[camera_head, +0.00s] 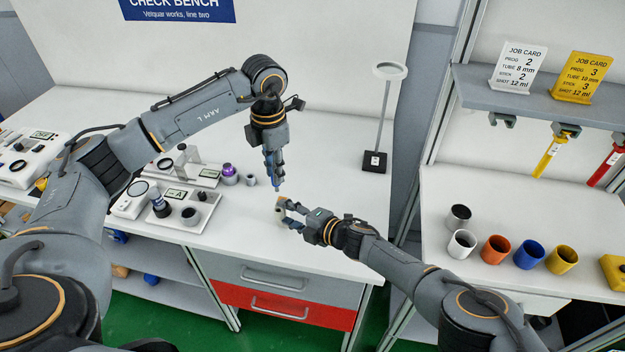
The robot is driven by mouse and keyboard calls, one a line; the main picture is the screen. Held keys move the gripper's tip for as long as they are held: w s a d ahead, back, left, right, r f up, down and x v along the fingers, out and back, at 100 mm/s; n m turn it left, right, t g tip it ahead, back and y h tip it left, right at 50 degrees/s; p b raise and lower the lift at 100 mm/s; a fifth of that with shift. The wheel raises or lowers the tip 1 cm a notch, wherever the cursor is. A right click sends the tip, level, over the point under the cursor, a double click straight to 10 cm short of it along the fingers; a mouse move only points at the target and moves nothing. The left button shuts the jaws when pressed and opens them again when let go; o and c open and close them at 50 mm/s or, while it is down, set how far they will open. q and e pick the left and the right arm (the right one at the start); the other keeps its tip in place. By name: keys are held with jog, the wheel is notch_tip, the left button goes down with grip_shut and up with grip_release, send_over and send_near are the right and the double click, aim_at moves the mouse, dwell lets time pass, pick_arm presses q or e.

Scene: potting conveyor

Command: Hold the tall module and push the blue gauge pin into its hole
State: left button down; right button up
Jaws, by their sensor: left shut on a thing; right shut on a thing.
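My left gripper (275,172) points down over the white bench and is shut on the blue gauge pin (279,188), whose tip shows below the fingers. My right gripper (293,213) reaches in from the lower right and is shut on a small beige and dark piece, which looks like the tall module (281,202). The pin is just above the module in the picture; I cannot tell whether they touch. The hole is too small to see, and the fingers hide part of the module.
Instruments on a white base (180,222) and a purple-topped jar (230,174) stand to the left. A ring-topped stand (375,162) is behind to the right. Several coloured cups (529,254) stand on the right table. The bench's front right is clear.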

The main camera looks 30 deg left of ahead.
jog(key=shift+s+d+f, duration=0.1)
jog(key=shift+d+f, duration=0.15)
jog(key=shift+f, duration=0.4)
pick_arm(q)
jog(key=s+d+r, duration=0.4)
jog(key=s, duration=0.3)
jog(key=shift+s+d, duration=0.35)
jog(key=shift+s, duration=0.05)
dwell(0.3)
jog(key=s+d+r, duration=0.3)
jog(key=s+d, duration=0.1)
jog(key=s, duration=0.3)
jog(key=shift+s+d+r, duration=0.35)
jog(key=shift+d+r, duration=0.05)
pick_arm(e)
jog(key=shift+d, duration=0.1)
dwell(0.6)
jog(key=o, duration=1.1)
jog(key=shift+c, duration=0.2)
jog(key=shift+o, duration=1.1)
jog(key=shift+w+a, duration=0.25)
jog(key=shift+a, duration=0.05)
pick_arm(q)
jog(key=shift+w+a+f, duration=0.1)
jog(key=shift+w+a, duration=0.1)
jog(key=shift+w, duration=0.1)
pick_arm(e)
jog(key=shift+r, duration=0.1)
